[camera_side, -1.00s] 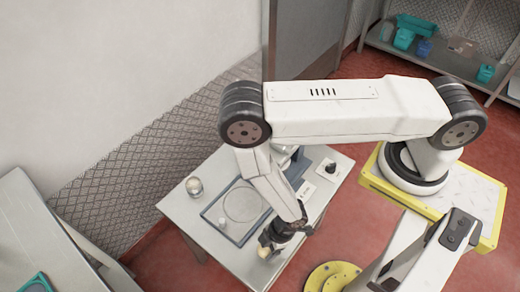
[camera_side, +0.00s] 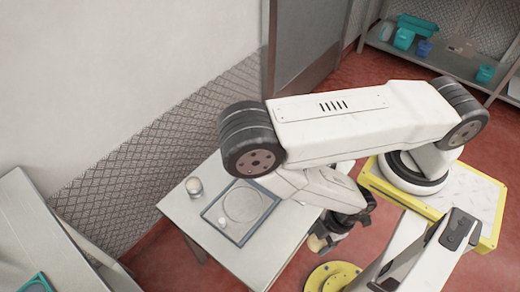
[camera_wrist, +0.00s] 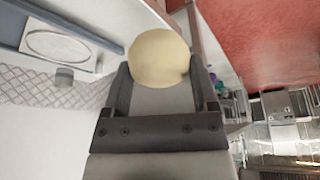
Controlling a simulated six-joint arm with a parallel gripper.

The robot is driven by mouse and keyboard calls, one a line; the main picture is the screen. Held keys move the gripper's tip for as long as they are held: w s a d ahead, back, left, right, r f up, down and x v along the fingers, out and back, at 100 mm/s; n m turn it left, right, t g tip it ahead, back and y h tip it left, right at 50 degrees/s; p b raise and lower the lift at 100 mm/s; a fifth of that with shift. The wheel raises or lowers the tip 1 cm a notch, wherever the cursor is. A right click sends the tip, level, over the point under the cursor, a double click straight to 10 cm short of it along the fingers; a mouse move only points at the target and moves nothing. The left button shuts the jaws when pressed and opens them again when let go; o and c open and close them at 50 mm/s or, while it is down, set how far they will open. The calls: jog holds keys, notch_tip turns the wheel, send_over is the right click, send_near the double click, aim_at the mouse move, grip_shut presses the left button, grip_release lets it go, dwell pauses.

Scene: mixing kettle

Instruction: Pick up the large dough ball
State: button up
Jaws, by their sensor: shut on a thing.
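The large dough ball (camera_wrist: 160,57) is pale cream and round. In the wrist view it sits between the two dark fingers of my gripper (camera_wrist: 163,85), which is shut on it. In the side view the dough ball (camera_side: 316,243) shows at the tip of my gripper (camera_side: 322,236), near the right front edge of the table. It appears raised above the table top, though the exact height is hard to tell.
A yellow round base (camera_side: 332,277) stands on the red floor near the gripper. A shelf (camera_side: 440,62) stands at the back right.

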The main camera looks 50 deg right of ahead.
jog(key=shift+s+d+r, duration=0.15)
jog(key=shift+s, duration=0.1)
dwell(0.6)
jog(key=shift+w+a+f, duration=0.3)
jog(key=shift+a, duration=0.2)
jog(key=w+a+f, duration=0.2)
jog(key=w, duration=0.4)
jog(key=w+a+f, duration=0.2)
jog(key=w+a, duration=0.1)
jog(key=w, duration=0.3)
jog(key=w+d, duration=0.3)
jog(key=w, duration=0.4)
jog(key=w+d+r, duration=0.1)
jog(key=w+d, duration=0.3)
jog(key=w, duration=0.4)
jog(key=shift+d+f, duration=0.1)
